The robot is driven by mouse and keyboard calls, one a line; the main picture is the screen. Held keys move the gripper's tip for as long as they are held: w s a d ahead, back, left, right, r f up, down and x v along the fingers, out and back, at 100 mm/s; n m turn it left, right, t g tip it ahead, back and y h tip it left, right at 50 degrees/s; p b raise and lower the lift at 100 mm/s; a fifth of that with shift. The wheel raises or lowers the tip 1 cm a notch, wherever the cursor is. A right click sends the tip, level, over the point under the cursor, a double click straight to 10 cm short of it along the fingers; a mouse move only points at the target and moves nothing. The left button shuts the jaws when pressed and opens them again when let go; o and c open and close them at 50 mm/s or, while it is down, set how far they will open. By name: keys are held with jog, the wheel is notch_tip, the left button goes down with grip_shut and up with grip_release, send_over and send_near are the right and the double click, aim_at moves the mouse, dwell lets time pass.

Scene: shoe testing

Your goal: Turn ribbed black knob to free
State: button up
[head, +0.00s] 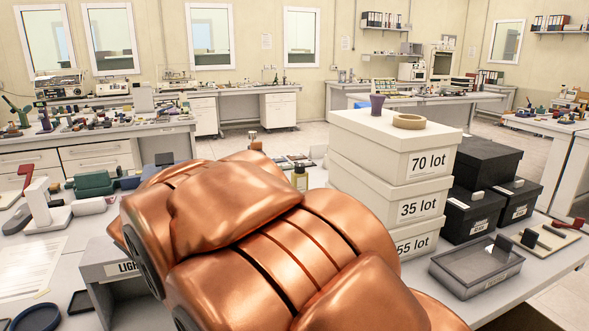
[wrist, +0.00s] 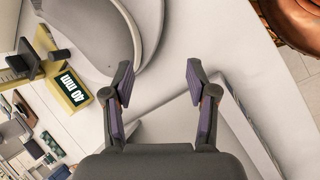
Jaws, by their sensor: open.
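My gripper (wrist: 160,88) is open in the wrist view, with nothing between its two dark, purple-padded fingers. Below and beyond it are pale grey and white surfaces, including a rounded grey body (wrist: 85,28) at the upper left. Small dark parts (wrist: 20,62) sit by that block; I cannot tell whether one is the ribbed black knob. No ribbing or "free" marking is readable. In the head view my copper arm covers the middle of the bench and hides the gripper.
White lot boxes (head: 372,192) are stacked close right of my arm, with a tape roll (head: 409,121) on top. Black boxes (head: 488,160) and a grey lidded tray (head: 476,267) stand further right. A grey "LIGHT" box (head: 106,270) is at the left.

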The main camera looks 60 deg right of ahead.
jog(key=w+d+r+n+g+h+b, duration=0.1)
jog(key=w+d+r+n+h, duration=0.25)
jog(key=d, duration=0.65)
jog(key=w+d+r+n+g+h+b, duration=0.1)
jog(key=w+d+r+n+h, duration=0.25)
jog(key=d, duration=0.55)
jog(key=n+h, duration=0.5)
jog(key=n, duration=0.1)
send_near(296, 167)
jog(key=x, duration=0.4)
jog(key=shift+t, duration=0.4)
jog(key=shift+s+d+f, duration=0.1)
jog(key=shift+s+d, duration=0.2)
jog(key=shift+d, duration=0.9)
jog(key=shift+s+d+r, duration=0.1)
jog(key=shift+s+d, duration=0.2)
jog(key=shift+d, duration=0.95)
jog(key=shift+s+d+f, duration=0.1)
jog(key=shift+s+d, duration=0.2)
jog(key=shift+d, duration=0.9)
jog(key=shift+h, duration=0.3)
grip_shut()
